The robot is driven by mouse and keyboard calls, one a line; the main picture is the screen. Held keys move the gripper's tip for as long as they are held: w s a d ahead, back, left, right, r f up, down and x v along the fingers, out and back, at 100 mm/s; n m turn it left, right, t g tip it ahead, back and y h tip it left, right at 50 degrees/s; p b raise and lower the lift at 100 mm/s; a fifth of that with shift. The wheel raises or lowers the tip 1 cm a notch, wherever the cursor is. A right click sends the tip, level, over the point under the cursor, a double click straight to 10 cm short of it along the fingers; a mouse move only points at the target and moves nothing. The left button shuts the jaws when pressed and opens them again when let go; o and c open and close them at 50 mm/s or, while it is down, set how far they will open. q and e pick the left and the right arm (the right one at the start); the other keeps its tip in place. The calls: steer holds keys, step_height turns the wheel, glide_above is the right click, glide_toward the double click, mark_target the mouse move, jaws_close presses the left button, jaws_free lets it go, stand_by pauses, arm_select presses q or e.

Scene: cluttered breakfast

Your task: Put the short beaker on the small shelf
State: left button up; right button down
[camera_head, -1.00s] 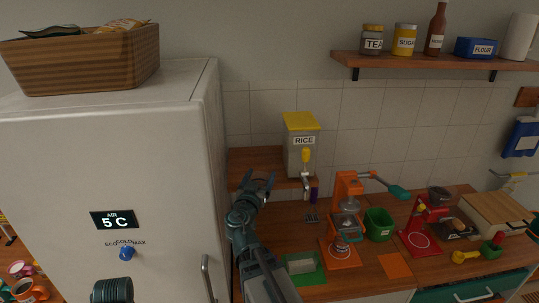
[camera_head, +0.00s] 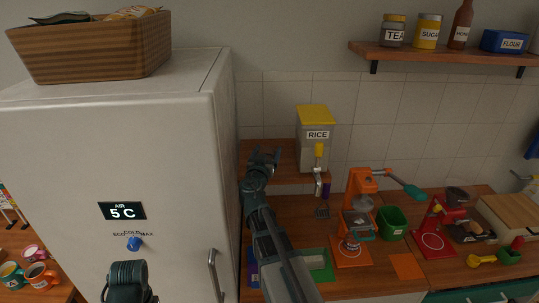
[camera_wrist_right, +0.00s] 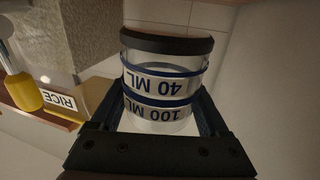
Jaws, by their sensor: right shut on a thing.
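The short beaker (camera_wrist_right: 165,85) is clear, with a dark band at its top edge in the right wrist view and blue-edged labels reading 40 ML and 100 ML. My right gripper (camera_wrist_right: 165,115) is shut around its sides, and the label text appears upside down there. In the head view my right gripper (camera_head: 263,154) appears in front of the small wooden shelf (camera_head: 287,174); the beaker cannot be made out there. I cannot tell whether the beaker touches the shelf.
A rice dispenser (camera_head: 316,152) with a yellow lid stands on the shelf's right part. The tall fridge (camera_head: 175,180) is close on the left. Below are an orange juicer (camera_head: 360,205) and a green bin (camera_head: 391,222). A higher shelf (camera_head: 440,55) holds jars.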

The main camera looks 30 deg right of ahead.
mark_target(268, 154)
steer(key=shift+x, duration=0.8)
steer(key=shift+w, duration=0.2)
steer(key=shift+w+d+f, duration=0.1)
steer(key=shift+w+d, duration=0.2)
steer(key=shift+w, duration=0.2)
steer(key=shift+w+d+f, duration=0.1)
steer(key=shift+w+d, duration=0.2)
steer(key=shift+w, duration=0.25)
step_height(268, 154, down, 4)
steer(key=b, duration=0.4)
steer(key=shift+s+r, duration=0.15)
steer(key=shift+r, duration=0.05)
steer(key=shift+a, duration=0.15)
